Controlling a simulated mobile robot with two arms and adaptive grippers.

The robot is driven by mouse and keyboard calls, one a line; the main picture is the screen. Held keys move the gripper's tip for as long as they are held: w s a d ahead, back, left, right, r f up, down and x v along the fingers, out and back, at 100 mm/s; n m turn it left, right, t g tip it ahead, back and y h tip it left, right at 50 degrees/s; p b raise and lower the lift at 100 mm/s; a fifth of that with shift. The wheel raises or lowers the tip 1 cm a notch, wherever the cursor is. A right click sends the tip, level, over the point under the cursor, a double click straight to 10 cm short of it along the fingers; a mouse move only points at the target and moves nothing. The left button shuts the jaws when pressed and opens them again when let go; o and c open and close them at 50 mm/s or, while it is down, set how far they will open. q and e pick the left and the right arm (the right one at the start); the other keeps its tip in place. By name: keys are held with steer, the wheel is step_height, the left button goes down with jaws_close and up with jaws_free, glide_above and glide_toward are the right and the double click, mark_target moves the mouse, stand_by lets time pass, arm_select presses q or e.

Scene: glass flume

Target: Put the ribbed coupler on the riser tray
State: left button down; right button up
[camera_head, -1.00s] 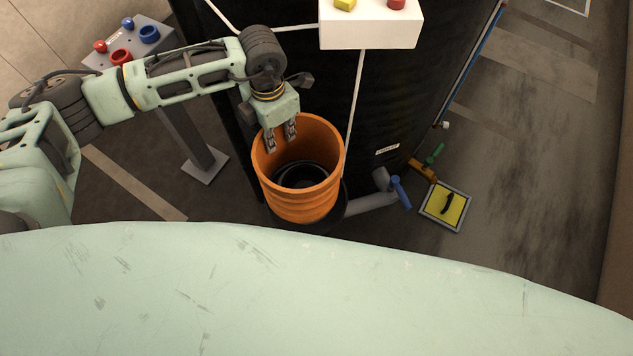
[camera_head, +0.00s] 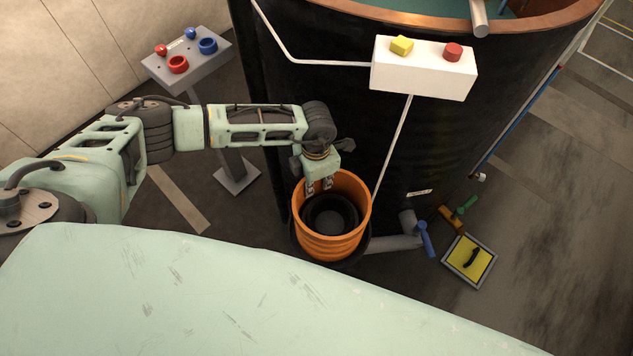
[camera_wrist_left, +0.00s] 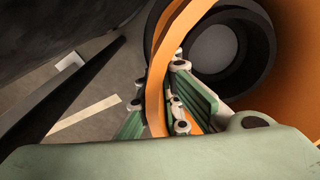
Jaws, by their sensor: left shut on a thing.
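The ribbed coupler is a wide orange ribbed ring (camera_head: 332,246), upright near the foot of the dark tank. My left gripper (camera_head: 320,186) is shut on its far rim, with one finger inside and one outside. In the left wrist view the gripper (camera_wrist_left: 160,108) straddles the orange wall (camera_wrist_left: 158,75). A black round piece with a grey middle (camera_head: 330,217) shows through the coupler, and a dark round edge shows around its bottom; this appears to be the riser tray. Whether the coupler touches it is hard to tell. My right gripper is not in view.
The dark tank (camera_head: 345,120) stands right behind, with a white button box (camera_head: 423,80). A grey pipe with a blue-handled valve (camera_head: 426,240) lies right of the coupler. A yellow plate with a black handle (camera_head: 469,262) is farther right. A control pedestal (camera_head: 188,60) stands at left.

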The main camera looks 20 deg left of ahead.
arm_select(q)
steer(key=shift+d, duration=0.1)
steer(key=c, duration=1.9)
jaws_free()
steer(key=shift+c, duration=0.2)
steer(key=shift+r, duration=0.25)
step_height(320, 180, up, 12)
steer(key=shift+f+b, duration=0.2)
steer(key=shift+b, duration=0.2)
